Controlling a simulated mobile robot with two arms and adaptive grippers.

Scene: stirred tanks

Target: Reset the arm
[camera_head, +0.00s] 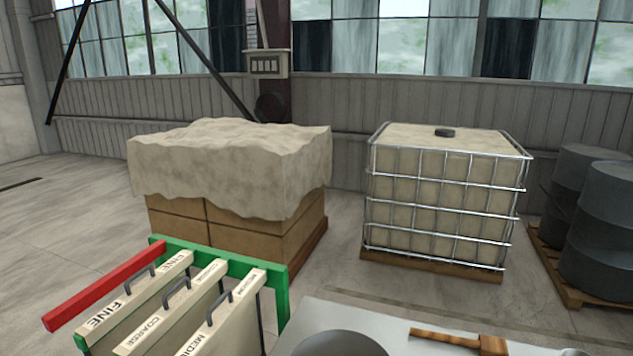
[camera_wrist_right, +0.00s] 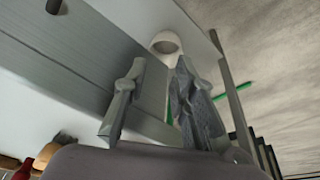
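My right gripper (camera_wrist_right: 160,68) shows only in the right wrist view. Its two grey fingers stand apart, with nothing between them that I can see held. A grey surface with a long edge lies behind the fingers. A white round cup-like thing (camera_wrist_right: 165,42) shows beyond the fingertips, apart from them as far as I can tell. Neither gripper shows in the head view, and my left gripper is in no view.
A green rack (camera_head: 277,280) with a red bar (camera_head: 105,287) holds panels marked FINE, COARSE and MEDIUM. A grey table (camera_head: 400,325) bears a wooden-handled tool (camera_head: 490,345). Behind stand a covered pallet load (camera_head: 235,165), a caged tank (camera_head: 440,200) and drums (camera_head: 600,230).

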